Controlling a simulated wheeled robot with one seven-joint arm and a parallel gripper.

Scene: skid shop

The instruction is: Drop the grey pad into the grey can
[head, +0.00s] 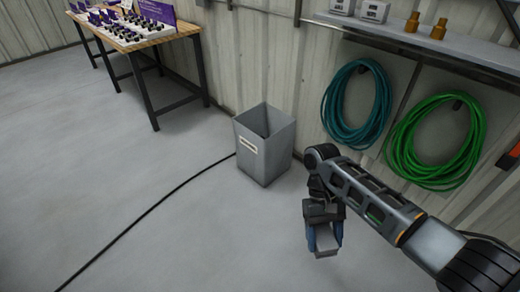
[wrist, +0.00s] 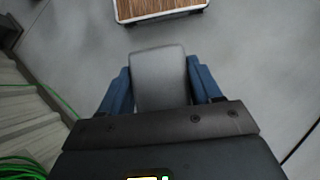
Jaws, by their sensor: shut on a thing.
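The grey can (head: 262,158) is a square, open-topped bin with a small label, standing upright on the floor against the wall in the head view. My gripper (head: 324,243) hangs to the right of the can and nearer to me, apart from it. It is shut on the grey pad (head: 326,240), which sits between the blue fingers. In the wrist view, the pad (wrist: 159,78) shows as a rounded grey block between both fingers. The inside bottom of the can is hidden.
A wooden workbench (head: 150,42) with small parts stands at the back left. A black cable (head: 150,210) crosses the floor to the can. Teal hose (head: 357,105) and green hose (head: 433,140) hang on the wall under a shelf (head: 430,45).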

